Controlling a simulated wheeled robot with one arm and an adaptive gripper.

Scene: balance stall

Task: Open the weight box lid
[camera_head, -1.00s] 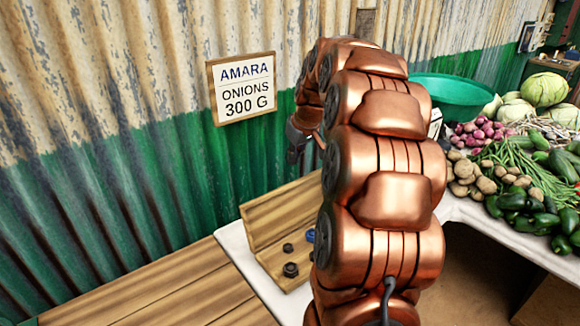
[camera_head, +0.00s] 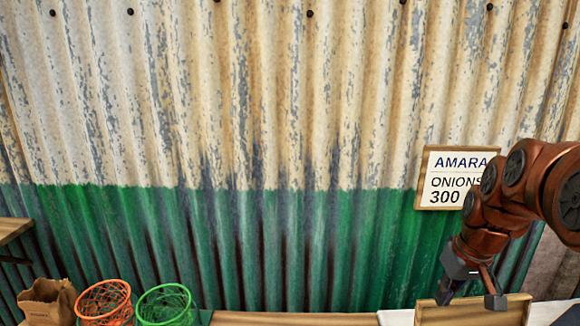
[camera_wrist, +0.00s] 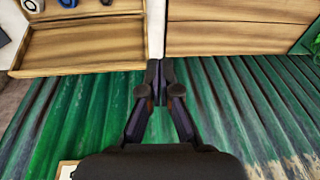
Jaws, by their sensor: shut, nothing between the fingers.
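The weight box is wooden, and its lid (camera_head: 475,314) shows at the bottom right of the head view, standing raised near the wall. In the wrist view the lid (camera_wrist: 85,45) is at the upper left, with a few dark and blue weights (camera_wrist: 68,3) beside it at the top edge. The box's inside is mostly out of frame. My gripper (camera_head: 472,294) overlaps the lid in the head view. In the wrist view my gripper (camera_wrist: 159,72) has its fingertips together and empty, beside the lid's right end; I cannot tell whether they touch it.
A green and cream corrugated wall (camera_head: 270,240) stands close behind. A framed sign (camera_head: 455,180) hangs on it. A paper bag (camera_head: 47,302), an orange basket (camera_head: 103,303) and a green basket (camera_head: 165,305) are at lower left. A wooden plank surface (camera_wrist: 235,38) lies beside the box.

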